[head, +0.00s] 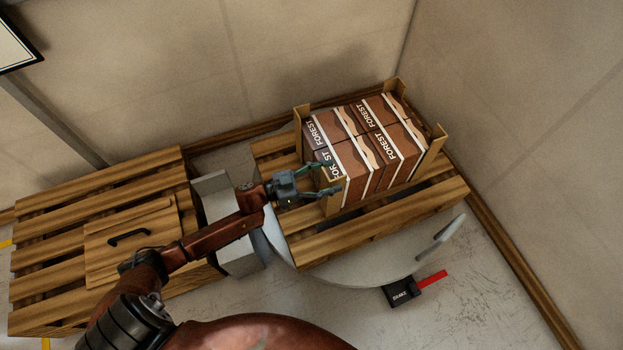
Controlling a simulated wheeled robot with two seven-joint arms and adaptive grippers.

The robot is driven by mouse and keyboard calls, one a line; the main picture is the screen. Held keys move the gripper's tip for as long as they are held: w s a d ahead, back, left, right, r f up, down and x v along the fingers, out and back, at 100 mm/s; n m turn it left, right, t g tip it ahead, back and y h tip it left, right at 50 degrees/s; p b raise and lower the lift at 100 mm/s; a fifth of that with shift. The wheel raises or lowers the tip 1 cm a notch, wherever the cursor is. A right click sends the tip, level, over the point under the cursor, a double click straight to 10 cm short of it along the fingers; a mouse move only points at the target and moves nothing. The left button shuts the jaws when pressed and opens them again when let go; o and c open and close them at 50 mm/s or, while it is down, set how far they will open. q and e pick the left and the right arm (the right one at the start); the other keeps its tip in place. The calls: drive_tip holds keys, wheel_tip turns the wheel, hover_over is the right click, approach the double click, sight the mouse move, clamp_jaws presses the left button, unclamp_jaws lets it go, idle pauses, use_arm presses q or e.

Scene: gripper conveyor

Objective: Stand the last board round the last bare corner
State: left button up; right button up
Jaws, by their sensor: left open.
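Brown cartons (372,152) marked FOREST stand in a block on a wooden pallet (345,243). Tan corner boards stand upright at the left corner (299,122), the back corner (397,87) and the right corner (437,142) of the block. Another tan board (331,204) shows at the near corner, beside my left gripper (336,178). This gripper is open, with its fingers spread around the upper part of that board. I cannot tell whether the fingers touch it or how snugly it sits. My right gripper is not in view.
A grey round plate (345,273) lies under the pallet. A black brake box (401,291) with a red lever (432,280) sits on the floor in front. Another pallet (70,230) at left bears a wooden panel with a black handle (129,236). Walls close off the back and right.

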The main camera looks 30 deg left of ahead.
use_arm(q)
drive_tip(key=shift+r+p+v, duration=0.2)
drive_tip(key=shift+p+v, duration=0.3)
drive_tip(key=shift+v, duration=0.75)
drive_tip(key=p+v, duration=0.3)
drive_tip(key=v, duration=0.6)
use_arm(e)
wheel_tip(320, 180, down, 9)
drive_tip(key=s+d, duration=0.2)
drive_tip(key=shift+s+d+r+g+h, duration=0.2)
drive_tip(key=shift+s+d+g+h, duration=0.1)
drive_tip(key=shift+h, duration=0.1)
use_arm(q)
drive_tip(key=shift+f, duration=0.2)
